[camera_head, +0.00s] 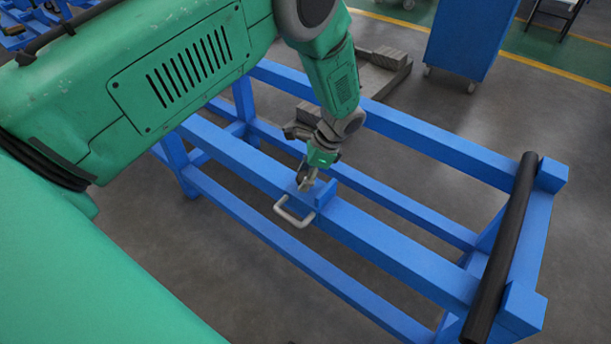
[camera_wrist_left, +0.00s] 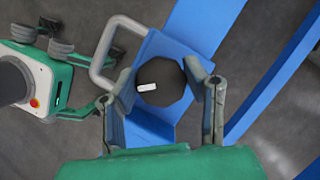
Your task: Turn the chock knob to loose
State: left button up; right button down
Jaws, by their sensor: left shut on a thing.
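The chock knob is a dark, many-sided knob (camera_wrist_left: 170,90) with a short white mark on its face, seen in the left wrist view on a blue plate of the frame. The white mark points to the left in that view. My left gripper (camera_wrist_left: 162,77) has one finger on each side of the knob and is shut on it. In the head view the same gripper (camera_head: 307,179) points down at the blue beam, and it hides the knob there. No label for loose can be read. My right gripper is not in view.
A grey U-shaped handle (camera_head: 294,213) sticks out beside the knob; it also shows in the wrist view (camera_wrist_left: 103,52). The blue frame (camera_head: 400,258) has long open beams and a black bar (camera_head: 503,245) at its right end. A blue cabinet (camera_head: 470,35) stands behind.

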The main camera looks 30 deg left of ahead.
pick_arm(q)
jog(key=n, duration=0.2)
jog(key=n+g+h, duration=0.1)
jog(key=n, duration=0.2)
jog(key=shift+w+h, duration=0.1)
jog(key=shift+h, duration=0.2)
jog(key=shift+n+h+b, duration=0.3)
jog(key=shift+n, duration=0.5)
jog(key=shift+w, duration=0.1)
jog(key=o, duration=1.1)
jog(key=shift+o, duration=0.2)
jog(key=v, duration=1.1)
jog(key=shift+w+r, duration=0.3)
jog(key=shift+w, duration=0.1)
jog(key=shift+s+f+g, duration=0.1)
jog(key=shift+g, duration=0.2)
